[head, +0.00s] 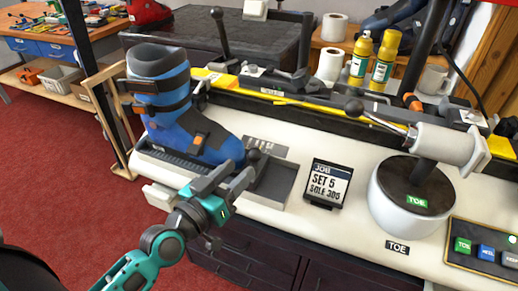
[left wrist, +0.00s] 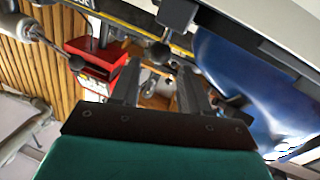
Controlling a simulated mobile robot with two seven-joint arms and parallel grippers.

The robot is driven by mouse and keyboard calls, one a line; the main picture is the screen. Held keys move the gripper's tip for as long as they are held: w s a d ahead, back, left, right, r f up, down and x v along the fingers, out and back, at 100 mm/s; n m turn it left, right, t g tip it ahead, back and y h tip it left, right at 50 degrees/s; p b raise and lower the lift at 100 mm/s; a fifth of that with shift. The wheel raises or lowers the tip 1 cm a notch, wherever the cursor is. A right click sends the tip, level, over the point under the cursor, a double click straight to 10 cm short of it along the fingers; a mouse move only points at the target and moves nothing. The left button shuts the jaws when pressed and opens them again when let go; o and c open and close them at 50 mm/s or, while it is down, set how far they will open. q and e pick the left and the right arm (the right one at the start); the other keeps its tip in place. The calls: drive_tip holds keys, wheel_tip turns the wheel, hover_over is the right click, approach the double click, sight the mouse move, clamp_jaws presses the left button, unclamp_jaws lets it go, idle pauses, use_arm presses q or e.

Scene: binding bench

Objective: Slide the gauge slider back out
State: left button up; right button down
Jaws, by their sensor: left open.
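A dark ball knob (head: 254,154), which looks like the gauge slider's handle, is just past the boot's toe. My left gripper (head: 238,176) is at the toe, close to the knob, with its fingers apart. In the left wrist view a dark ball (left wrist: 160,53) shows between the open fingertips (left wrist: 157,72); I cannot tell whether they touch it. The boot (left wrist: 240,80) is close on the right there. My right gripper is not in view.
A job sign (head: 328,184) reading "SET 5 SOLE 305" stands right of the gauge. A round white stand (head: 405,205) marked TOE is farther right, with a button panel (head: 482,250). A ski (head: 290,100) lies behind the boot. Bare bench lies around the sign.

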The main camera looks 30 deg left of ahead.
sight(253, 157)
use_arm(q)
drive_tip(key=w, duration=0.3)
drive_tip(key=w+d, duration=0.1)
drive_tip(key=w, duration=0.5)
drive_tip(key=shift+d, duration=0.15)
drive_tip(key=shift+c, duration=0.3)
clamp_jaws()
